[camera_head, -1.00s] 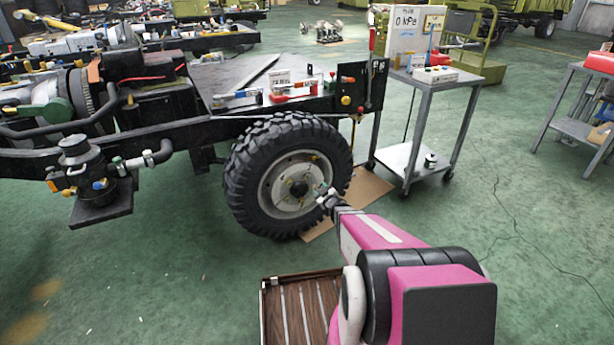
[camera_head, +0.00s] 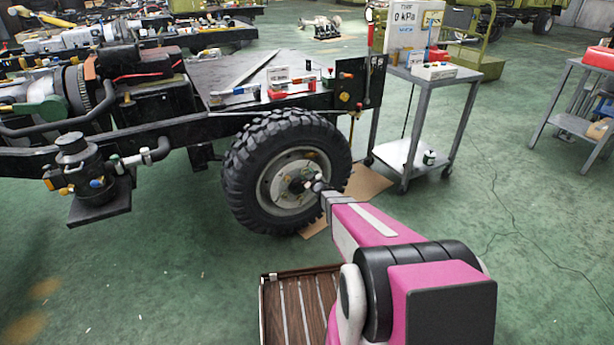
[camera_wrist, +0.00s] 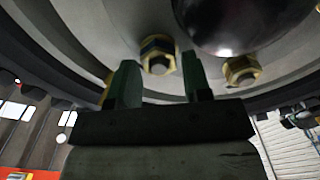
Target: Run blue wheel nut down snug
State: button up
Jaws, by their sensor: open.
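The truck wheel (camera_head: 246,180) has a black knobbly tyre and a grey steel disc with nuts around a dark hub. In the wrist view the blue-marked wheel nut (camera_wrist: 158,56), brass-yellow with a blue band, sits on its stud on the wheel disc (camera_wrist: 95,30). My gripper (camera_wrist: 158,62) is open, with one dark green finger on each side of this nut. I cannot tell whether the fingers touch it or how far it is run down. In the head view my gripper (camera_head: 313,185) is at the wheel face, right of the hub.
A plain brass nut (camera_wrist: 241,70) sits close right of my fingers, and the rounded dark hub (camera_wrist: 235,22) bulges above. A grey trolley (camera_head: 428,95) with a 0 kPa display stands behind the wheel at right. Cardboard (camera_head: 368,184) lies beside the tyre.

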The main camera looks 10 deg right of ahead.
jog(key=shift+w+a, duration=0.1)
jog(key=shift+w, duration=0.15)
jog(key=c, duration=0.7)
jog(key=shift+o, duration=0.2)
jog(key=m, duration=0.5)
jog(key=shift+m, duration=0.4)
jog(key=o, duration=0.7)
jog(key=shift+c, duration=0.2)
